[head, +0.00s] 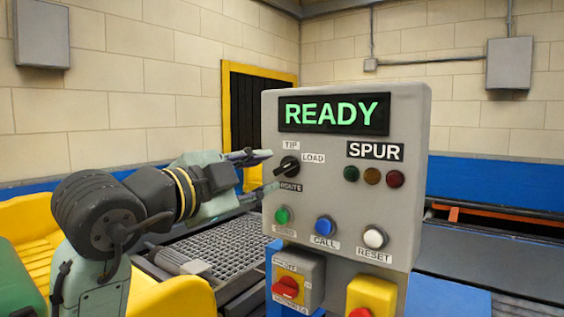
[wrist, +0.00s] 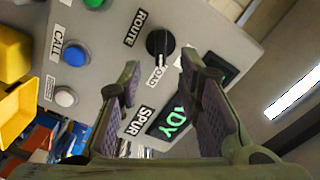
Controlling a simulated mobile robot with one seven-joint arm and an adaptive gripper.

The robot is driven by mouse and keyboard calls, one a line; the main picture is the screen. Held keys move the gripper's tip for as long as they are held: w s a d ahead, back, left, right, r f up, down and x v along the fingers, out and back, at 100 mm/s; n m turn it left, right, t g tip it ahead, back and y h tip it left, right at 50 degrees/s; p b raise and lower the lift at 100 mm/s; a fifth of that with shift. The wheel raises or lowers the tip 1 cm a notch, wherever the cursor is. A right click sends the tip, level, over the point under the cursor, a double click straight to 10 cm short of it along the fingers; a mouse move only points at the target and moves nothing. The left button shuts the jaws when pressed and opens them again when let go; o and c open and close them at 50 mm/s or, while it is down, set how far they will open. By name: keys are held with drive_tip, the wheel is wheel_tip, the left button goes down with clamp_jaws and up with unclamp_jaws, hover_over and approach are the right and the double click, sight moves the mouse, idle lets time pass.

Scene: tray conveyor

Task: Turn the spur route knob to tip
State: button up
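The black route knob (head: 288,166) is on the upper left of the grey spur panel (head: 345,190), with TIP above it, LOAD to its upper right and ROUTE below. Its grip slants toward LOAD. In the wrist view the knob (wrist: 160,42) shows a white mark on the LOAD side. My gripper (head: 270,171) is open and empty, to the left of the panel, its fingers pointing at the knob. In the wrist view my gripper (wrist: 158,76) has its fingertips apart, with the knob just beyond the gap. I see no contact with the knob.
The display (head: 334,113) reads READY. Below the knob are green (head: 282,215), blue (head: 325,226) and white (head: 375,238) buttons. Lower down are a red switch (head: 287,287) and a yellow box (head: 371,297). A grated conveyor (head: 215,250) runs behind the panel.

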sight(284, 168)
drive_tip(key=p+x, duration=0.1)
drive_tip(key=x, duration=0.5)
drive_tip(key=shift+c, duration=0.3)
drive_tip(key=shift+s, duration=0.1)
clamp_jaws()
